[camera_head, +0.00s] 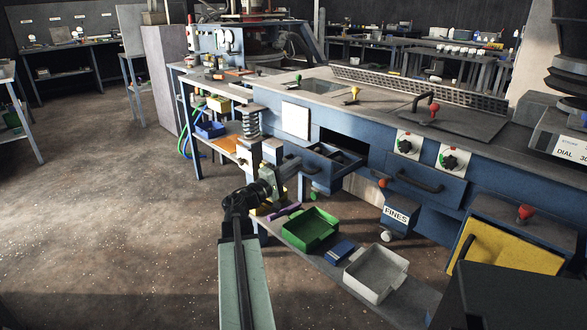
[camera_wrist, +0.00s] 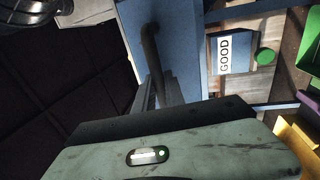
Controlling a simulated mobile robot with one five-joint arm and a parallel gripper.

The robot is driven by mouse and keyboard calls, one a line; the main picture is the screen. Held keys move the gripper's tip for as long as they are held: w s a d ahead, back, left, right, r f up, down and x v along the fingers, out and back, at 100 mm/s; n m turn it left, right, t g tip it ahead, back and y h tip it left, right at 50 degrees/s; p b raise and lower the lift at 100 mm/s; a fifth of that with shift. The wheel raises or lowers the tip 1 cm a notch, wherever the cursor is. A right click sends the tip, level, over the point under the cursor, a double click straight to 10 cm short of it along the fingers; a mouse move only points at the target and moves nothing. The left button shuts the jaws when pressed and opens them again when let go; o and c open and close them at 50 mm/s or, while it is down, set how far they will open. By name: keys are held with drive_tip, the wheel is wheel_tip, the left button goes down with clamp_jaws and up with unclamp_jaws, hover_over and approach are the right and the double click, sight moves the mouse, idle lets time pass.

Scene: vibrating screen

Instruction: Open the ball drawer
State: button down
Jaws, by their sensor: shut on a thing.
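A blue drawer (camera_head: 327,167) stands partly pulled out of the blue machine, with dark contents inside that I cannot make out. I take it as the ball drawer. In the wrist view its blue front (camera_wrist: 183,45) carries a dark bar handle (camera_wrist: 151,55). My gripper (camera_head: 290,166) is at the drawer's front, shut on the handle. In the wrist view the fingers (camera_wrist: 157,93) meet the lower part of the handle. My wrist body hides part of the grip.
Another drawer handle (camera_head: 420,181) lies to the right. Below are a green tray (camera_head: 311,229), a white tray (camera_head: 376,271) and a box labelled FINES (camera_head: 396,216). A GOOD box (camera_wrist: 232,55) shows in the wrist view. Floor at left is clear.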

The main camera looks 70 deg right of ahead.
drive_tip(key=shift+s+a, duration=0.1)
drive_tip(key=shift+s, duration=0.05)
drive_tip(key=c, duration=1.4)
unclamp_jaws()
drive_tip(key=shift+c, duration=0.2)
drive_tip(key=b+v, duration=0.1)
drive_tip(key=v, duration=0.7)
